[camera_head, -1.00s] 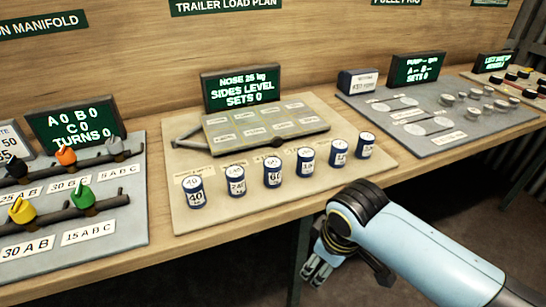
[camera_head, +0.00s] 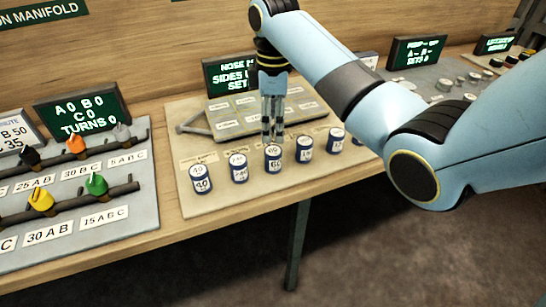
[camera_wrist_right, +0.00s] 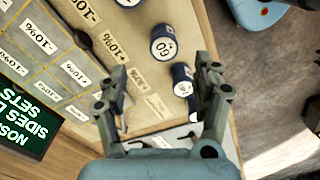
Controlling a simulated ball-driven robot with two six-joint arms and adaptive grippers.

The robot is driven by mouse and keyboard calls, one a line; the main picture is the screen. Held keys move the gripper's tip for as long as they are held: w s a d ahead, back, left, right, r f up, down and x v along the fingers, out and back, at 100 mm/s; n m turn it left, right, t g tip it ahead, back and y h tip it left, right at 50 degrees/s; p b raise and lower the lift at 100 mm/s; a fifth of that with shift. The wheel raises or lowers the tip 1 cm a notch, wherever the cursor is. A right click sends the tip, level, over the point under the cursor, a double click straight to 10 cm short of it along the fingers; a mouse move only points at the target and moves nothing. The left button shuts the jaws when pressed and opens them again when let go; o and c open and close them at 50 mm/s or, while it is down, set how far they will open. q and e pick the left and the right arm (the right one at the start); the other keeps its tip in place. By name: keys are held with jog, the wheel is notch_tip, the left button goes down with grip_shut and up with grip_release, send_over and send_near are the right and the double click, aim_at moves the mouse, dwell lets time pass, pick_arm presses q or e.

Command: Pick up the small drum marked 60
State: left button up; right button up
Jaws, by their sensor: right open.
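The small drum marked 60 (camera_head: 273,158) is blue with a white top and label. It stands upright in a row of similar drums on the beige board. In the right wrist view the drum marked 60 (camera_wrist_right: 163,45) lies beyond the fingers, toward the top. My right gripper (camera_head: 272,138) points down just behind and above this drum. In the wrist view the gripper (camera_wrist_right: 156,85) has its fingers apart, with no drum held between them. My left gripper is in neither view.
Drums marked 40 (camera_head: 201,180) and 240 (camera_head: 238,168) stand left of it. Another drum (camera_head: 304,149) stands close on its right. The grey trailer plate (camera_head: 228,122) lies behind the row. A valve panel (camera_head: 145,188) is farther left.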

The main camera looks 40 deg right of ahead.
aim_at(274, 150)
jog(key=f, duration=1)
jog(key=shift+s+a, duration=0.15)
jog(key=shift+s, duration=0.1)
jog(key=shift+r, duration=0.1)
jog(key=shift+c, duration=0.4)
jog(key=c, duration=1.2)
jog(key=shift+r, duration=0.1)
jog(key=shift+c, duration=0.2)
